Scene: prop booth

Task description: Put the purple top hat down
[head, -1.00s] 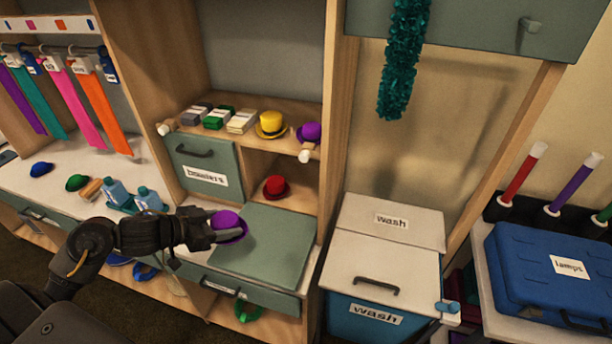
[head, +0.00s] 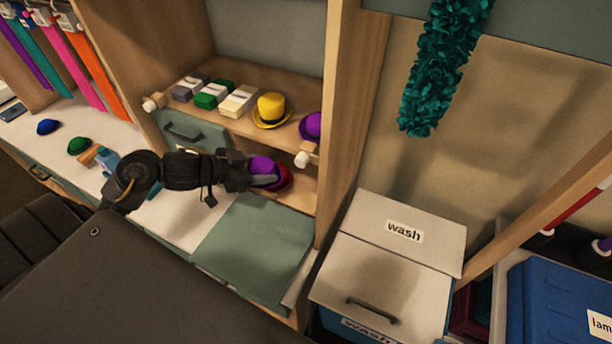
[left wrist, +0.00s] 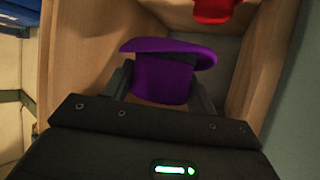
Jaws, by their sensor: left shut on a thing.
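My left gripper (head: 262,180) is shut on the purple top hat (head: 262,165), in front of the open cubby under the hat shelf. In the left wrist view the hat (left wrist: 163,80) sits between the two fingers (left wrist: 163,92), its brim pointing away from the gripper. A red hat (head: 285,178) is in the cubby behind it, partly hidden by the held hat; its red also shows at the top of the left wrist view (left wrist: 213,9). My right gripper is not in view.
A wooden post (head: 340,120) bounds the cubby on the right. A wash bin (head: 385,275) stands to the right.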

